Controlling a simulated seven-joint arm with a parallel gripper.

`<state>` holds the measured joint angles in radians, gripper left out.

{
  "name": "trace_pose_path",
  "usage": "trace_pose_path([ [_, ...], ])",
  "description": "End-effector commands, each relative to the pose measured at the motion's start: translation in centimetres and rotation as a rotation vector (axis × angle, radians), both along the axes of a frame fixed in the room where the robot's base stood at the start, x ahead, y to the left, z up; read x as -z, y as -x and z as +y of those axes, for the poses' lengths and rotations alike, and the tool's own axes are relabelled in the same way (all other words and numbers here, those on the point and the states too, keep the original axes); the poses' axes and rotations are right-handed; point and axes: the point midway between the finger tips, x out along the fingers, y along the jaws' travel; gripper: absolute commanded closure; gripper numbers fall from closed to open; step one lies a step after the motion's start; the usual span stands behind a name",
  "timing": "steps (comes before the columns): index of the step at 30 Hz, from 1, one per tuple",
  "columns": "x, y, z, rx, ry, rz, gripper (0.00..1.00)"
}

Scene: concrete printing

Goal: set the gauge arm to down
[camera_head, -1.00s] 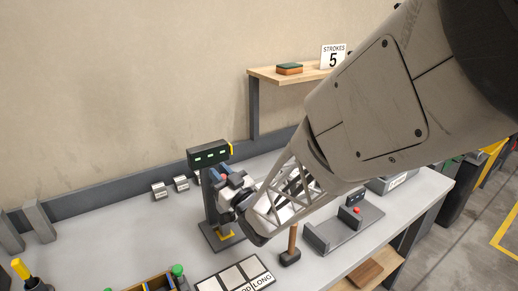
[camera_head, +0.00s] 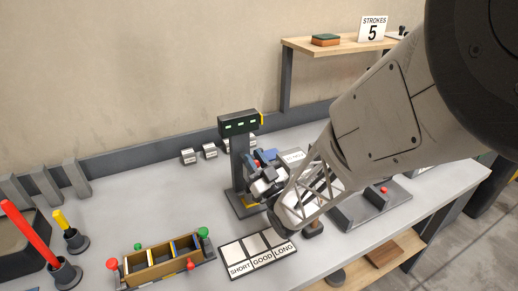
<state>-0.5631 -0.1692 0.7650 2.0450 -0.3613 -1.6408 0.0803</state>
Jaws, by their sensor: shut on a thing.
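My gripper (camera_head: 258,175) is at the column's right side, partway down, shut on the gauge arm. The gauge arm is mostly hidden by the jaws and wrist, so its exact angle is hard to tell. A small blue part shows just behind my gripper.
A SHORT/GOOD/LONG tray (camera_head: 232,268) lies close in front of the gauge. A wooden mould (camera_head: 160,260) with red and green knobs is at the front left. Small metal blocks (camera_head: 209,150) stand behind. A shelf (camera_head: 300,45) holds a STROKES 5 sign (camera_head: 372,30).

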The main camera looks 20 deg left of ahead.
Motion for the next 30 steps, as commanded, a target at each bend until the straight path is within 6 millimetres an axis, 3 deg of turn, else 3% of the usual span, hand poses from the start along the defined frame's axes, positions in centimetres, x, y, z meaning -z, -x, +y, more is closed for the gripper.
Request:
trace_pose_path([
  [12,2.7,0.8,-0.5,-0.005,0.004,0.005,1.0],
  [28,3.1,0.9,-0.4,-0.007,0.006,0.006,1.0],
  [29,3.1,0.9,-0.4,-0.007,0.006,0.006,0.74],
  [30,3.1,0.9,-0.4,-0.007,0.006,0.006,0.68],
])
